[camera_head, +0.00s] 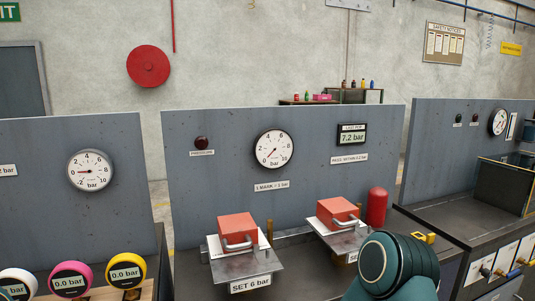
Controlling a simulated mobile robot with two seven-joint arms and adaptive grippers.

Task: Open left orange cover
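The left orange cover (237,226) is a red-orange box with a metal loop handle on its front. It sits down on a white and grey plate above a sign reading SET 6 bar. A second, similar orange cover (337,209) sits to its right on its own plate, also with a handle. Both look shut. A teal rounded part of my arm shows at the bottom right, in front of the right plate's lower sign. Neither of my grippers is in view.
A grey panel behind the covers carries a gauge (273,149), a dark red lamp (201,143) and a display (352,135) reading 7.2 bar. A red cylinder (377,207) stands right of the right cover. Several coloured round gauges stand at the lower left.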

